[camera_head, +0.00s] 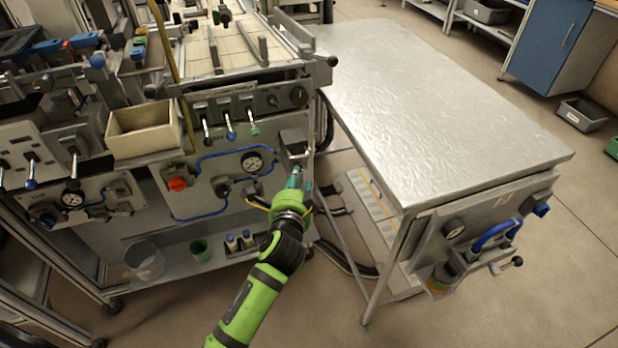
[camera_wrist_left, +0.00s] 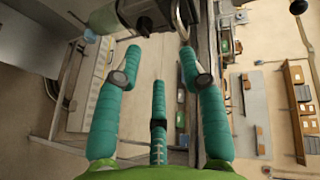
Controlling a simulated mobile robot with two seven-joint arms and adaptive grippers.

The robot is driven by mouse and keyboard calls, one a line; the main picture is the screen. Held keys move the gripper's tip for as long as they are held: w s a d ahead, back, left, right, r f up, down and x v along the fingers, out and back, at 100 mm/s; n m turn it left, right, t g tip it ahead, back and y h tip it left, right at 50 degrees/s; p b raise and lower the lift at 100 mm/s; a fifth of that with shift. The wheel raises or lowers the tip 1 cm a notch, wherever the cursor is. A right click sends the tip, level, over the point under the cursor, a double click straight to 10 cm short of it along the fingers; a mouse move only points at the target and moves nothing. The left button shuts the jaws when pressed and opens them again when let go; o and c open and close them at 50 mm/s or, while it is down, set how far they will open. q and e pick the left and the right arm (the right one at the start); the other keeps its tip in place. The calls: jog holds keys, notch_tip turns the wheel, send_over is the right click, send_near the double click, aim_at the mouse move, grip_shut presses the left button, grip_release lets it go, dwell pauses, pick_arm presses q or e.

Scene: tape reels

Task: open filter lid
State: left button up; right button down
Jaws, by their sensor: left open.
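My left gripper (camera_head: 298,178) has teal fingers and reaches up to the right end of the machine's front panel (camera_head: 225,205). In the left wrist view the gripper (camera_wrist_left: 160,65) is open, with nothing between its fingers. A dark grey round fitting (camera_wrist_left: 143,14) shows at the top of that view, just beyond the fingertips, with a curved metal piece (camera_wrist_left: 181,20) beside it. In the head view a small grey metal housing (camera_head: 293,138) sits at the panel's right end, just above the fingers. I cannot tell for certain which part is the filter lid.
A metal table (camera_head: 440,100) stands to the right, with a gap between it and the machine. A beige open box (camera_head: 148,130) sits on the machine's left. Levers (camera_head: 230,130) project above the panel's pressure gauge (camera_head: 252,162).

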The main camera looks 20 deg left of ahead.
aim_at(295, 146)
pick_arm(q)
jog(key=w, duration=0.2)
jog(key=w+a, duration=0.1)
jog(key=w, duration=0.4)
jog(key=shift+a+r, duration=0.25)
jog(key=shift+r, duration=0.05)
grip_shut()
pick_arm(e)
jog(key=shift+w+a+f, duration=0.2)
jog(key=shift+w+f, duration=0.05)
jog(key=shift+w, duration=0.2)
